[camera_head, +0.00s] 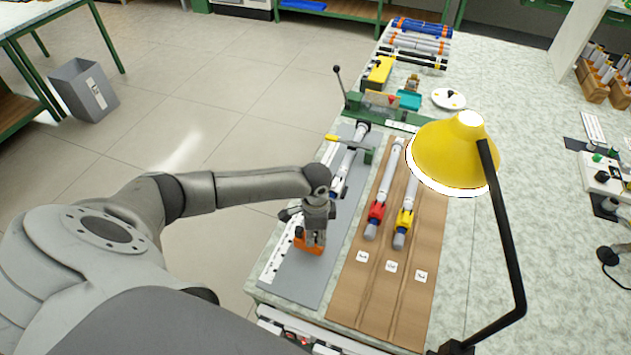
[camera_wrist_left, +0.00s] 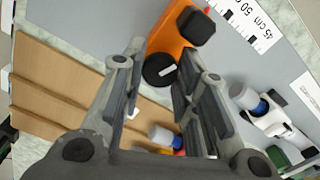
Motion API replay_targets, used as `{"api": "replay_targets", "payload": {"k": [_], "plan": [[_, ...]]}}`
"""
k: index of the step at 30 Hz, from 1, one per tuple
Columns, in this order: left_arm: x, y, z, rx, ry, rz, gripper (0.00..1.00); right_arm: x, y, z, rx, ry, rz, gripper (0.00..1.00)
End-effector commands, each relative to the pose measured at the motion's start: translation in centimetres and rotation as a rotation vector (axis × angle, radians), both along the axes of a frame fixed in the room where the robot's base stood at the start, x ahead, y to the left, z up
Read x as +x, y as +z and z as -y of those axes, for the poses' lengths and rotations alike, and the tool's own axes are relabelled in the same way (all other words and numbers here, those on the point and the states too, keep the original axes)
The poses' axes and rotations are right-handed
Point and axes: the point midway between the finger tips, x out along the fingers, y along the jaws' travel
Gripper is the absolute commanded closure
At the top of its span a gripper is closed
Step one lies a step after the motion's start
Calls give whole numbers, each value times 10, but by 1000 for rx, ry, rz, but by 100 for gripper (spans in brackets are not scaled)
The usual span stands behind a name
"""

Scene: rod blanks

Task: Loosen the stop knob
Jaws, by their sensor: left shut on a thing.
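The orange stop (camera_head: 308,245) stands on the grey mat near the table's front edge, beside a printed scale. In the left wrist view the orange stop (camera_wrist_left: 176,38) shows a dark block on one end and a round black stop knob (camera_wrist_left: 160,71) with a white mark. My left gripper (camera_head: 315,237) points down over the stop in the head view. In the left wrist view its fingers (camera_wrist_left: 162,62) are on either side of the knob and shut on it. The finger contact is partly hidden. My right gripper is not in view.
A white rod (camera_head: 346,162) lies on the grey mat beyond the gripper. A brown grooved board (camera_head: 372,300) to the right holds rods with red and yellow collars. A yellow lamp (camera_head: 455,150) overhangs the board's right side.

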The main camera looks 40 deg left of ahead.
Motion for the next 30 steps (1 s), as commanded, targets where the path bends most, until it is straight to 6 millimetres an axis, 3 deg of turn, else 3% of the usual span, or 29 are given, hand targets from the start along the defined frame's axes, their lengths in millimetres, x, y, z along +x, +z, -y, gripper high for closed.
{"api": "replay_targets", "payload": {"k": [3,4,9,20,23,30], "plan": [[0,0,0,0,-1,1,96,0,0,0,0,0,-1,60],[0,0,0,0,-1,1,68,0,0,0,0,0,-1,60],[0,0,0,1,-1,1,49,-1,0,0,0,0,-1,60],[1,5,0,-1,-2,2,49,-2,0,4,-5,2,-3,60],[1,17,-1,0,-2,4,49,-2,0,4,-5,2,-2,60],[2,67,0,0,-3,6,49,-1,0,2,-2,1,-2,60]]}}
